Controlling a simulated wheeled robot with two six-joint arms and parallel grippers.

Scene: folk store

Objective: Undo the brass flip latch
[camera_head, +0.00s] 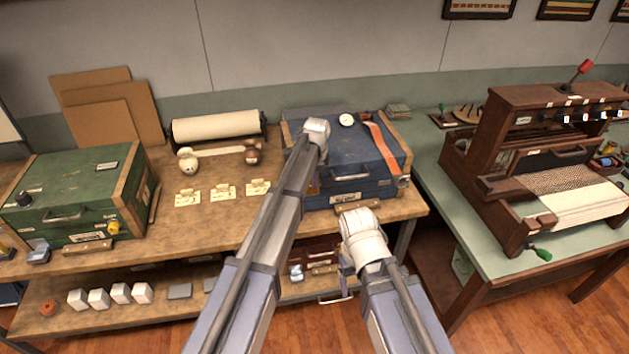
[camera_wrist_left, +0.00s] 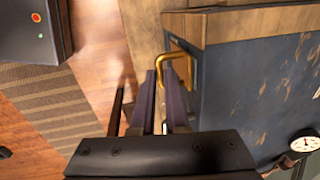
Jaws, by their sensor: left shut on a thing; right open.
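The brass flip latch (camera_wrist_left: 176,56) shows in the left wrist view as a bent brass bar standing out from a plate on the side of the worn blue case. My left gripper (camera_wrist_left: 161,78) has its two dark fingers closed around the bar's free end. The fingers stand just beside the case wall. In the head view the blue case (camera_head: 352,150) sits at the right end of the wooden bench. My left forearm crosses in front of its left side and hides the latch and left gripper.
A round dial (camera_head: 346,120) and an orange strap (camera_head: 383,150) are on the case lid. A green case (camera_head: 78,190) stands at the left, with labels (camera_head: 223,192) between. A loom (camera_head: 545,150) is on the right table. An open drawer (camera_head: 322,252) is below the bench top.

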